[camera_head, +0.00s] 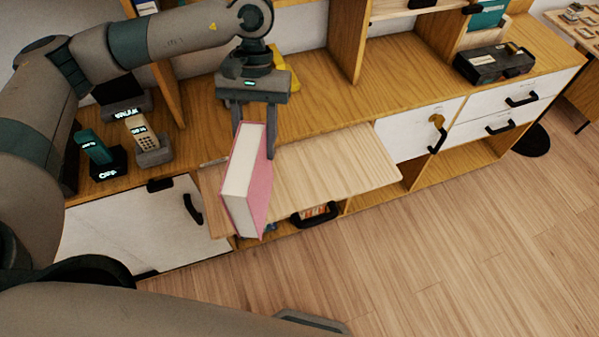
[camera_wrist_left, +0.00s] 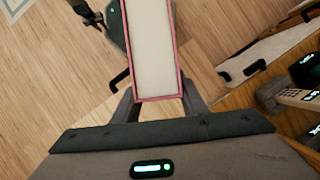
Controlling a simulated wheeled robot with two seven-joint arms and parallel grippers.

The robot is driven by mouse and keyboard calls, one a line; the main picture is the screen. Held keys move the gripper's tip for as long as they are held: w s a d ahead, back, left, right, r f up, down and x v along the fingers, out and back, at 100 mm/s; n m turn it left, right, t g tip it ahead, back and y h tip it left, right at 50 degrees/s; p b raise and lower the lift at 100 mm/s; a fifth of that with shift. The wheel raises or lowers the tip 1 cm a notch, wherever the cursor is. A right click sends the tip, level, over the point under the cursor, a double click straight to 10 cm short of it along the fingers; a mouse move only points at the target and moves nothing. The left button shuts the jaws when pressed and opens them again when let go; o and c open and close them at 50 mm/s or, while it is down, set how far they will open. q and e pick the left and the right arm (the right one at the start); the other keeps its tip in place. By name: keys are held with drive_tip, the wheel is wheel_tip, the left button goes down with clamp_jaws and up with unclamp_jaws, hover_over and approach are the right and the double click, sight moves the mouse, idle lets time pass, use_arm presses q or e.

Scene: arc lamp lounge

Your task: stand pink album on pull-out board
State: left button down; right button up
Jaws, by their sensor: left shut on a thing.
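The pink album (camera_head: 262,185) has a pink cover and a white page block. My left gripper (camera_head: 254,125) is shut on its upper end and holds it slightly tilted, with its lower end toward the front. In the left wrist view the album (camera_wrist_left: 152,50) sits between the two fingers (camera_wrist_left: 158,98). The pull-out board (camera_head: 335,165) is pale wood and extends from the cabinet. The album overlaps its left part in the head view; I cannot tell whether they touch. My right gripper is not in view.
Two phones on cradles (camera_head: 97,150) (camera_head: 148,138) stand on the cabinet top at left. A black device (camera_head: 493,63) is at back right. A yellow object (camera_head: 284,70) is behind my left gripper. The board's middle and right are clear.

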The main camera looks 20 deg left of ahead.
use_arm(q)
drive_tip(key=d+r+n+t+h, duration=0.2)
drive_tip(key=d+n+t, duration=0.5)
drive_tip(key=n, duration=1.6)
drive_tip(key=shift+d+r+h+b, duration=0.4)
drive_tip(key=shift+d+h, duration=0.2)
drive_tip(key=shift+d, duration=0.65)
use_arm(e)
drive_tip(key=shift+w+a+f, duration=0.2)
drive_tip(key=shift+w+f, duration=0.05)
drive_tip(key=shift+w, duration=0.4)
use_arm(q)
drive_tip(key=shift+w+a, duration=0.1)
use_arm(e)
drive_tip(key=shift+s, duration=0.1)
